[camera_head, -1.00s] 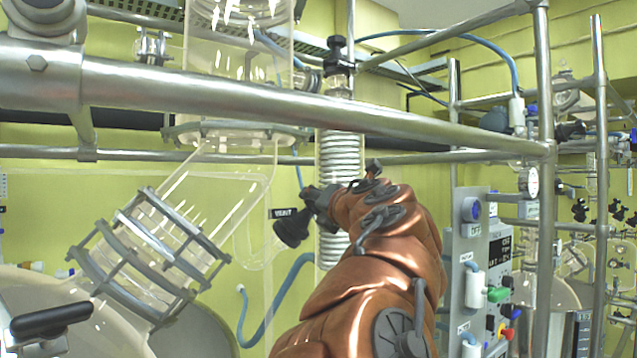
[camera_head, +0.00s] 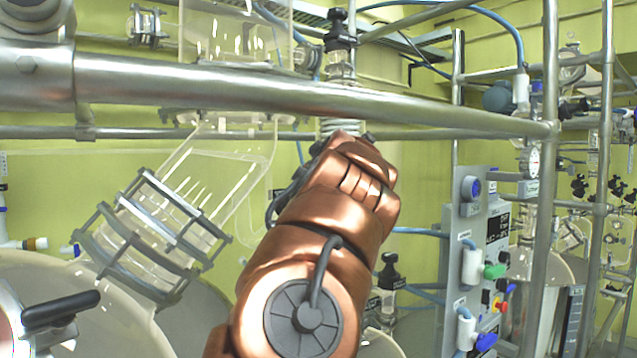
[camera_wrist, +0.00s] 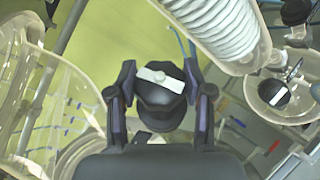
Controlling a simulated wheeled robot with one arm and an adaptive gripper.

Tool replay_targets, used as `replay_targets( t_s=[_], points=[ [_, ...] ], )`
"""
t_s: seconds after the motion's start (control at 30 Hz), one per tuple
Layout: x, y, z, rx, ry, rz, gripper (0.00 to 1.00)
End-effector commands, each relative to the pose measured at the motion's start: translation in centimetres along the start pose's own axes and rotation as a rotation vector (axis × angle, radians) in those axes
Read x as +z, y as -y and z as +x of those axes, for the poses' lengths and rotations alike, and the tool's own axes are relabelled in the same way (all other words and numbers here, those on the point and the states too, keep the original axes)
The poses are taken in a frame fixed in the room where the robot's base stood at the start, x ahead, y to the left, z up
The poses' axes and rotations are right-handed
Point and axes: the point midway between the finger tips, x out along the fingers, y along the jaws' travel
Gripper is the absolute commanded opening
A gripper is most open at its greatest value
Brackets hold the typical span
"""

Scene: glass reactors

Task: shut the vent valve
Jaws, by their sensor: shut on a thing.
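The vent valve's black knob (camera_wrist: 158,108) fills the middle of the wrist view, with a white bar across its top. My gripper (camera_wrist: 160,82) is shut on this knob, with one dark finger on each side of it. How far the valve is turned cannot be told.
A clamped glass neck (camera_head: 150,235) stands to the left. A control panel (camera_head: 478,260) stands to the right. A coiled glass condenser (camera_wrist: 222,30) runs close beside my gripper.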

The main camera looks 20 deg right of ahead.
Motion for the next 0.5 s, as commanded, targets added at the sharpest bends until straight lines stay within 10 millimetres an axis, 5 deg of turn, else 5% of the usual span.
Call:
replay_targets(
  t_s=[0.23, 0.27, 0.5],
  points=[
    [0.06, -0.11, -0.04, 0.003, 0.001, 0.000, 0.16],
    [0.06, -0.11, -0.04, 0.003, 0.001, 0.000, 0.53],
    [0.02, -0.05, -0.01, 0.002, 0.000, 0.000, 0.76]
  ],
)
